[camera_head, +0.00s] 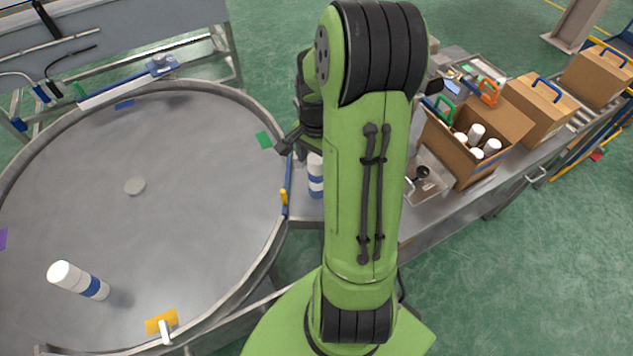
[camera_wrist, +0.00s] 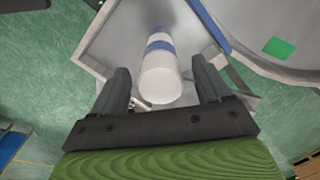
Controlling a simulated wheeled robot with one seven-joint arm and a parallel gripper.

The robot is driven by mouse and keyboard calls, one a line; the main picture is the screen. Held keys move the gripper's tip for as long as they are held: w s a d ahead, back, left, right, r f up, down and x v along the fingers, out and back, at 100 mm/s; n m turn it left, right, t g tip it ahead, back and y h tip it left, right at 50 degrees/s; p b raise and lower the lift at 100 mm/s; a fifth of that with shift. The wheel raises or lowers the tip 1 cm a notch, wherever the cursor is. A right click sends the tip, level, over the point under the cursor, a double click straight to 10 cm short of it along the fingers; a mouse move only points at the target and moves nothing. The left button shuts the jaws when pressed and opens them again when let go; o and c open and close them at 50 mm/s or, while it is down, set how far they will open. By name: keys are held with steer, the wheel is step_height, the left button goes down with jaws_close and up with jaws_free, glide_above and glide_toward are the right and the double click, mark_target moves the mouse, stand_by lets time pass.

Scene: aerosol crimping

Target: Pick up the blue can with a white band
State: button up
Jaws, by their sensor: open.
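A mostly white can with blue banding (camera_wrist: 160,75) stands between the fingers of my gripper (camera_wrist: 158,66) in the wrist view. Its rounded white end faces the camera. My gripper is open, with one finger on each side of the can and gaps showing. In the head view the same can (camera_head: 316,178) stands on the metal surface right of the round table, partly hidden by my arm. A second white can with a blue band (camera_head: 80,281) stands on the round table at the lower left. No all-blue can with a white band is clear.
An open cardboard box (camera_head: 470,150) with several white cans stands on the bench at right.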

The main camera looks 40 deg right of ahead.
step_height(320, 180, down, 4)
steer(key=shift+w+f, duration=0.1)
steer(key=shift+f, duration=0.15)
steer(key=shift+r, duration=0.1)
steer(key=c, duration=0.3)
jaws_close()
